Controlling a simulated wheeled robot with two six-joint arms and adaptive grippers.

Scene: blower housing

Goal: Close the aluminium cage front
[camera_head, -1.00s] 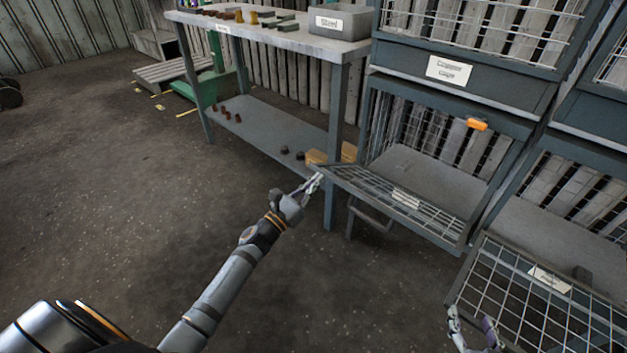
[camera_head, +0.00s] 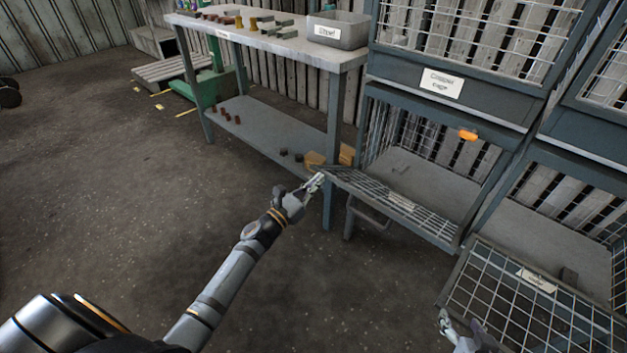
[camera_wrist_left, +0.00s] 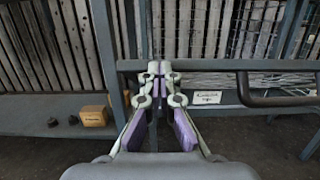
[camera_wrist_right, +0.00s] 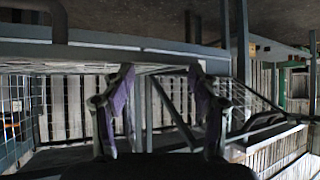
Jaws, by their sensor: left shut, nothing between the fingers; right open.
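Two wire-mesh cage fronts hang open: a middle one (camera_head: 435,222) below the cage labelled "Copper cage", and a lower right one (camera_head: 500,296). Their labels are too blurred to read, so I cannot tell which is aluminium. My left gripper (camera_head: 318,181) is shut and empty at the left corner of the middle front. In the left wrist view its fingertips (camera_wrist_left: 160,68) overlap the front's top bar (camera_wrist_left: 210,65); contact is unclear. A dark handle (camera_wrist_left: 275,98) sits right of them. My right gripper (camera_head: 459,322) is open beside the lower right front's near left edge.
A workbench (camera_head: 270,45) with a grey bin (camera_head: 338,30) and small metal pieces stands left of the cages. Its lower shelf (camera_head: 255,138) holds small blocks. An orange object (camera_head: 467,135) shows at the middle cage.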

